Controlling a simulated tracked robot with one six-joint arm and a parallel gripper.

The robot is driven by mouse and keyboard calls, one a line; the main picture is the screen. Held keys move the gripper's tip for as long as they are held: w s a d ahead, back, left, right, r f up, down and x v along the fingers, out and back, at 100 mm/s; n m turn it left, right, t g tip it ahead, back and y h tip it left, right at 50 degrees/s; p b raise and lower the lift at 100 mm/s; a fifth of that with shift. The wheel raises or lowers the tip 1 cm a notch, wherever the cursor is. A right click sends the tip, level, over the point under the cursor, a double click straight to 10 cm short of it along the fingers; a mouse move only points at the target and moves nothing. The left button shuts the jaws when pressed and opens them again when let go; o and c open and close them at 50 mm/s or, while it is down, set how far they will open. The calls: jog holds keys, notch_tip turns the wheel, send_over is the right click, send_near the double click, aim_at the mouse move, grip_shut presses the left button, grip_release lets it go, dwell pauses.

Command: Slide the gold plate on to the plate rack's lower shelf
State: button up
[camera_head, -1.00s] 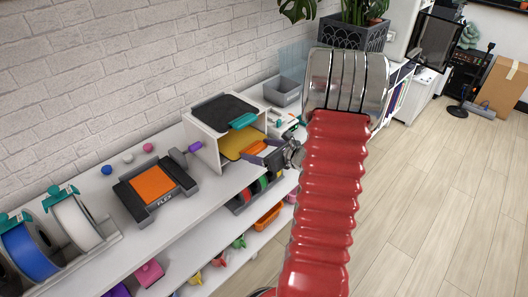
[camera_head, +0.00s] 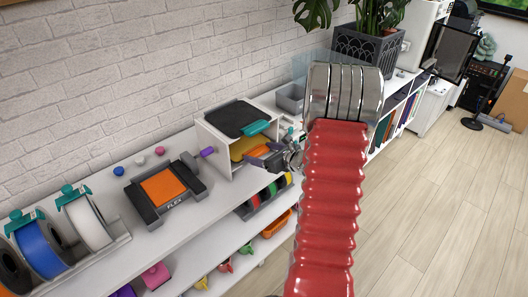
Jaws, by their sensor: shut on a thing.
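The gold plate (camera_head: 238,148) lies inside the lower level of the white plate rack (camera_head: 212,152), under the upper shelf. Its orange grip (camera_head: 257,151) is at the rack's open right side. My gripper (camera_head: 260,159) is shut on the gold plate at that orange grip; its fingers partly hide it. A dark plate (camera_head: 237,117) with a teal grip (camera_head: 255,128) lies on the rack's upper shelf. The far part of the gold plate is hidden by the rack, and I cannot tell whether it touches the lower shelf.
The rack stands on a white shelf unit (camera_head: 205,205) against a brick wall. Left of it is a black and orange printer (camera_head: 163,190). A grey bin (camera_head: 290,98) and a planter (camera_head: 365,55) stand behind. The floor (camera_head: 420,210) at right is clear.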

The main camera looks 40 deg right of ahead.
jog(key=shift+f, duration=0.8)
jog(key=o, duration=1.1)
jog(key=shift+f, duration=0.65)
jog(key=shift+s+d, duration=0.1)
jog(key=shift+s, duration=3.6)
dwell(0.7)
